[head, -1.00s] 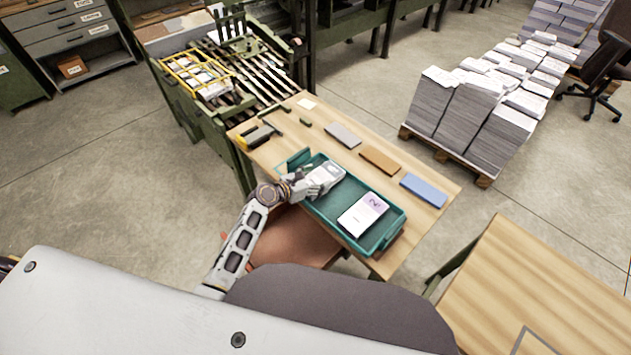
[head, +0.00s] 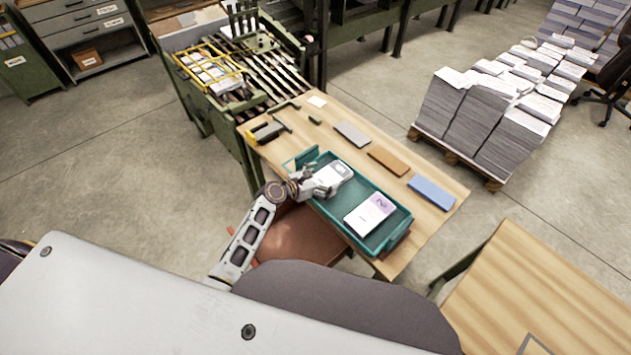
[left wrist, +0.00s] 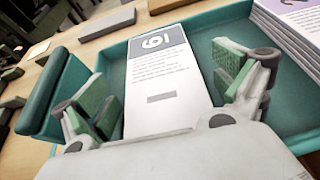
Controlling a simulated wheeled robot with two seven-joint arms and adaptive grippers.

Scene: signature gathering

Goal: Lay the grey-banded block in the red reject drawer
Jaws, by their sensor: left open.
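The grey-banded block (head: 335,174), a white printed stack with a grey band and a numeral, lies in the far-left part of the teal tray (head: 388,199). It also shows in the left wrist view (left wrist: 160,80), face up between the fingers. My left gripper (head: 313,187) is open at the block's near end, one finger on each side. In the left wrist view both fingers of the gripper (left wrist: 165,97) stand apart from the block. My right gripper is out of view. A reddish-brown surface (head: 308,240) lies below the table's front edge; I cannot tell whether it is the reject drawer.
A lilac-banded block (head: 370,214) lies in the tray's near-right part. Grey (head: 352,134), brown (head: 388,161) and blue (head: 432,193) slabs lie behind the tray on the wooden table (head: 428,232). A yellow-framed rack (head: 208,70) stands at the back left.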

